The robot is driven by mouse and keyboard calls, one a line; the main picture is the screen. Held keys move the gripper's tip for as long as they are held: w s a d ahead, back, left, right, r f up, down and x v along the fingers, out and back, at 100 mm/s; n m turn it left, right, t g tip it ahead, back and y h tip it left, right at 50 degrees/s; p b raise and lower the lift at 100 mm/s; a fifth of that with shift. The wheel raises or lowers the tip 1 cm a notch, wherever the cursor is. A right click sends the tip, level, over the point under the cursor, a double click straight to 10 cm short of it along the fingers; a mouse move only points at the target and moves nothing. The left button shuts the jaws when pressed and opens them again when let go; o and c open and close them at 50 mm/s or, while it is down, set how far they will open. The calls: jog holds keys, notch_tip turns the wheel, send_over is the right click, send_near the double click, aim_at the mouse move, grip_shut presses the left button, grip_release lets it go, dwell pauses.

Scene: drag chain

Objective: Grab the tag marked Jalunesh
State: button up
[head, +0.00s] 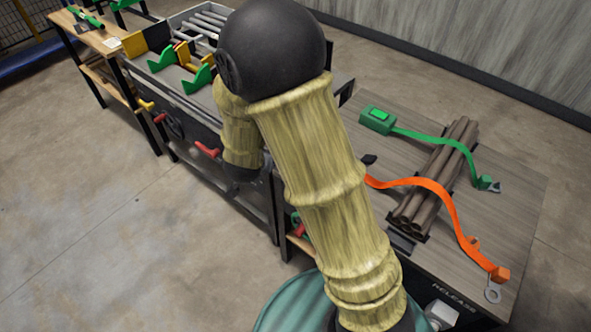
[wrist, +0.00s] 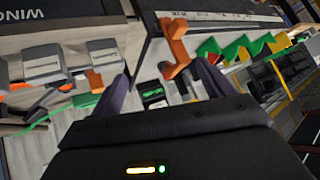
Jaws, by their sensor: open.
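In the wrist view, my gripper (wrist: 163,90) shows as two dark purple fingers spread apart, with nothing held between them. A small dark tag with a pale green label (wrist: 153,93) shows beyond the fingers, in the gap between them and apart from both. Its lettering is too small to read, so I cannot tell whether it says Jalunesh. I cannot make out that name anywhere in either view. In the head view my arm crosses the middle and my fingers cannot be made out.
An orange bracket (wrist: 177,48) stands near the right finger. Grey blocks (wrist: 40,65) lie to the left. In the head view, a bench (head: 190,100) carries green and yellow brackets. A table (head: 500,235) holds brown tubes (head: 440,170), a green strap (head: 430,139) and an orange strap (head: 440,193).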

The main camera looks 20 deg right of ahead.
notch_tip(320, 180, down, 8)
jog(key=a+m+t+h+b, duration=0.2)
jog(key=m+h+b, duration=0.1)
jog(key=h+b, duration=0.15)
jog(key=s+f+m+h+b, duration=0.1)
jog(key=s+f+h, duration=0.1)
jog(key=s+h, duration=0.5)
jog(key=shift+s+a+m+h+b, duration=0.2)
jog(key=shift+m+h+b, duration=0.1)
jog(key=shift+h+b, duration=0.1)
jog(key=shift+d, duration=0.1)
jog(key=x, duration=1.2)
jog(key=shift+w+p, duration=0.2)
jog(key=shift+p, duration=0.2)
